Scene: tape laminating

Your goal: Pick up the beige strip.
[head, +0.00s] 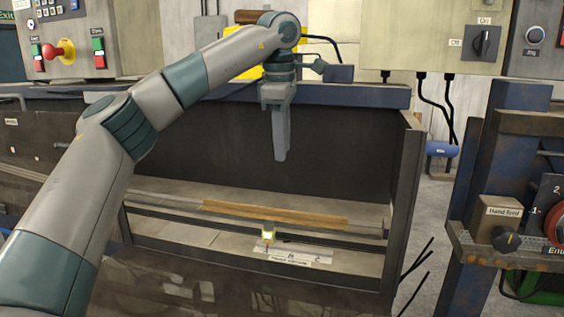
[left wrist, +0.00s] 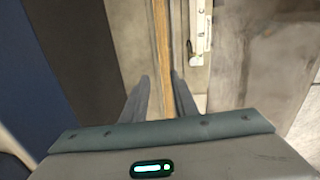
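The beige strip (head: 275,213) is a long, thin tan piece lying lengthwise on the ledge inside the dark machine bay. In the left wrist view the strip (left wrist: 162,45) runs up the picture, in line with the gap between my fingers. My left gripper (head: 281,158) points down above the strip, clearly apart from it, in front of the bay's dark back wall. In the left wrist view my left gripper (left wrist: 162,85) has its two fingers apart with nothing held between them. My right gripper is in neither view.
The bay has a raised right side wall (head: 403,190) and a blue-grey top rail (head: 353,95). A hand feed box (head: 500,218) stands at the right.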

